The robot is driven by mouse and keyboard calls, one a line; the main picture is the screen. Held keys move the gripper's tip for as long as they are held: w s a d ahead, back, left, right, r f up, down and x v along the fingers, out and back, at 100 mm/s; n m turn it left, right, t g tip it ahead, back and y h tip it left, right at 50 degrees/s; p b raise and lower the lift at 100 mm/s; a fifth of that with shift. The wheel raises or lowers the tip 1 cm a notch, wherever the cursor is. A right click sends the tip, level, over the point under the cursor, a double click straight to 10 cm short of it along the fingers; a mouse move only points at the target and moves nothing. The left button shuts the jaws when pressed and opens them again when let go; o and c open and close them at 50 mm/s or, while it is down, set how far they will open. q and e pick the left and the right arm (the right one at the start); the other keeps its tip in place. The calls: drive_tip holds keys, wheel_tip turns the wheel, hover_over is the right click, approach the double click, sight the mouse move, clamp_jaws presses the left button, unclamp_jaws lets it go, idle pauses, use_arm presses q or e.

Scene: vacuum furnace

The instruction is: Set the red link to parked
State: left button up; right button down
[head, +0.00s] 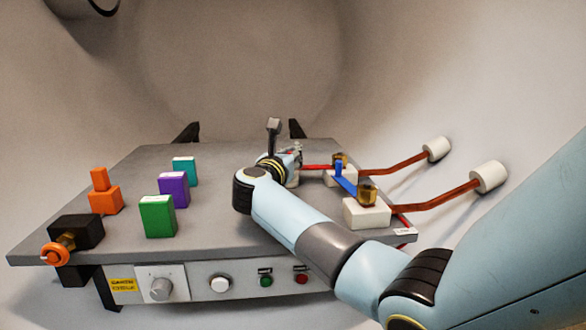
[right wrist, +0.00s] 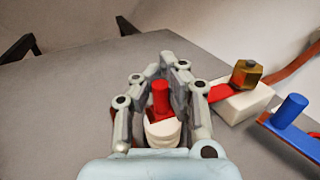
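The red link (head: 316,167) is a red bar at the table's back right. Its right end is at a brass nut on a white block, and its left end reaches my right gripper (head: 297,152). In the right wrist view, the red bar (right wrist: 221,92) and its upright red handle (right wrist: 161,97) show. The handle stands between the fingers of my right gripper (right wrist: 160,72), above a round white post (right wrist: 163,132). The fingers are close around the handle, but I cannot tell whether they press on it. My left gripper is not in view.
A blue link (head: 345,182) with a handle runs from the front white block (head: 366,214), close to the red link's right end. Copper bars (head: 435,196) lead right. Green (head: 157,217), purple (head: 173,190) and teal (head: 185,171) blocks stand left. The table's middle is clear.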

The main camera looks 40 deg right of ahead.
drive_tip(key=shift+w+d+f+m+g+h+b, duration=0.15)
drive_tip(key=shift+w+d+m+g+h+b, duration=0.15)
drive_tip(key=shift+b, duration=0.3)
drive_tip(key=shift+w+d+f+m+g+h+b, duration=0.1)
drive_tip(key=shift+w+m+g+b, duration=0.1)
drive_tip(key=shift+g+b, duration=0.3)
drive_tip(key=g+b, duration=0.1)
drive_tip(key=w+d+m+g+b, duration=0.1)
drive_tip(key=b, duration=0.1)
drive_tip(key=shift+d+m+h+b, duration=0.25)
drive_tip(key=shift+m+h+b, duration=0.05)
drive_tip(key=shift+h, duration=0.1)
drive_tip(key=shift+r, duration=0.1)
drive_tip(key=shift+w+d+g, duration=0.1)
drive_tip(key=shift+g, duration=0.3)
drive_tip(key=shift+r, duration=0.2)
drive_tip(key=c, duration=1.3)
unclamp_jaws()
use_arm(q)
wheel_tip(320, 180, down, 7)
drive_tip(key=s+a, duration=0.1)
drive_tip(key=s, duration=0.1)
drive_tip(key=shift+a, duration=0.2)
use_arm(e)
drive_tip(key=v, duration=0.7)
drive_tip(key=shift+a+f, duration=0.1)
drive_tip(key=shift+a, duration=0.2)
